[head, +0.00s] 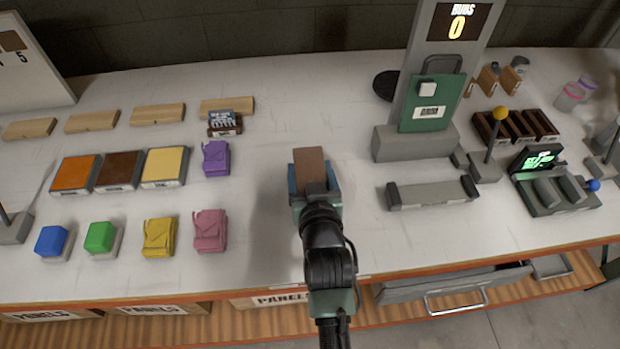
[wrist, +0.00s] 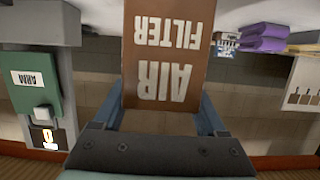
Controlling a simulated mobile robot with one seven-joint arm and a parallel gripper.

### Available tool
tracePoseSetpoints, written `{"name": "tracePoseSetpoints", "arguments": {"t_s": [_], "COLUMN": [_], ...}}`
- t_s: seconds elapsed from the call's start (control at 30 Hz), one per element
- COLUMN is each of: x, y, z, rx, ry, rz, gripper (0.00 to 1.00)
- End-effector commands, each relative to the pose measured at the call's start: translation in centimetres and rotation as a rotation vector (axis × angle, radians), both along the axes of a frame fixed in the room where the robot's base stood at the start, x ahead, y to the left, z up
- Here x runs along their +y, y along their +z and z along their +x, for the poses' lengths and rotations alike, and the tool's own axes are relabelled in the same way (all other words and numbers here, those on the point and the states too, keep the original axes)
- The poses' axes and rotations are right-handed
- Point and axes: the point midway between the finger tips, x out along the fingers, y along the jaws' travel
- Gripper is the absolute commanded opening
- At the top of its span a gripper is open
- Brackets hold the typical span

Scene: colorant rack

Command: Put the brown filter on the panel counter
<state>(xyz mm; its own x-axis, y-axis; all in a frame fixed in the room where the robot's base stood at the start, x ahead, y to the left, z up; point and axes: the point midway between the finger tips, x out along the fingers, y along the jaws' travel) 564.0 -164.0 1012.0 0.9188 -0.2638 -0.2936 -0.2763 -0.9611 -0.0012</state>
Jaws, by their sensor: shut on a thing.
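My gripper (head: 313,192) is shut on the brown filter (head: 309,165), a flat brown slab between its blue fingers. In the wrist view the filter (wrist: 168,55) stands out from the fingers, and its white "AIR FILTER" lettering appears upside down. In the head view it is over the middle of the white counter (head: 262,200); I cannot tell its height above the surface. "PANELS" labels (head: 282,299) show below the counter's front edge.
Orange, brown and yellow panels (head: 117,170) lie at left, with colored blocks and bundles (head: 210,230) in front. Right of my gripper are a grey tray (head: 432,193) and an upright stand with a green "ARM" plate (head: 433,103). Counter space around my gripper is clear.

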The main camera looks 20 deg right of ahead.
Motion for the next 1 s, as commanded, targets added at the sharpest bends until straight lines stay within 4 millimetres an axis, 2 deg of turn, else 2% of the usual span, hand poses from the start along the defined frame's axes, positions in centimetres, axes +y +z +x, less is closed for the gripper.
{"name": "tracePoseSetpoints", "arguments": {"t_s": [0.1, 0.2, 0.6, 0.63, 0.77, 1.0], "x": [0.0, 0.0, 0.0, 0.0, 0.0, 0.0], "y": [-1.9, -3.1, -3.8, -3.8, -3.7, -3.6], "z": [0.0, 0.0, 0.0, 0.0, 0.0, 0.0], "rx": [0.005, 0.002, 0.0, 0.001, 0.001, 0.001], "ry": [0.0, 0.0, 0.0, 0.0, 0.0, 0.0], "rz": [0.001, 0.0, -0.001, -0.001, -0.001, -0.001], "gripper": [0.2, 0.2, 0.2, 0.76, 1.0, 1.0]}}
